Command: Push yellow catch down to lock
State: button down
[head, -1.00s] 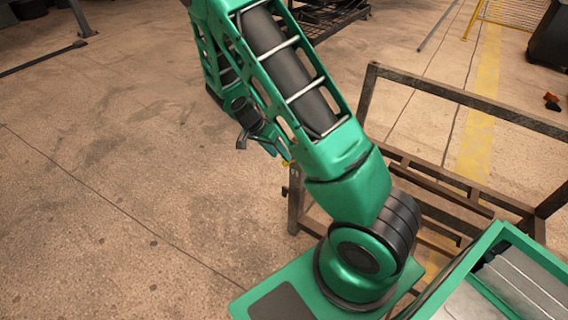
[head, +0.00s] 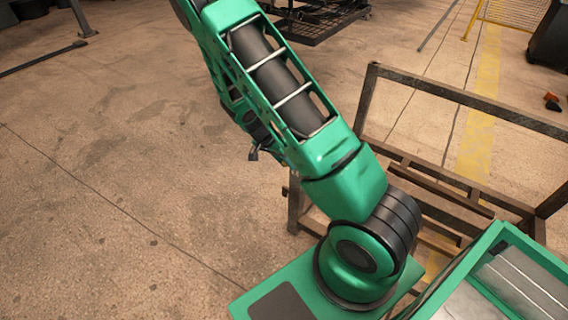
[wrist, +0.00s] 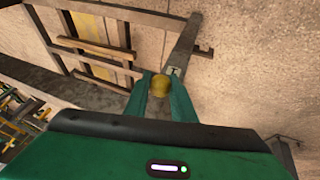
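The yellow catch (wrist: 160,85) shows in the wrist view as a small rounded knob at the end of the rack's dark post (wrist: 183,52). The green fingers of my gripper (wrist: 160,88) stand on either side of it, with no clear gap at the fingertips, so my gripper looks shut on the catch. In the head view my green arm hides both the fingertips and the catch. Whether the catch is up or down cannot be seen clearly.
The brown metal rack (head: 470,108) stands just right of my arm in the head view, with bars and rails below its top frame. The concrete floor to the left is open. Another dark rack (head: 318,22) stands at the back. A yellow floor stripe (head: 480,130) runs behind the near rack.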

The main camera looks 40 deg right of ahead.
jog(key=shift+a, duration=0.3)
jog(key=shift+d, duration=0.1)
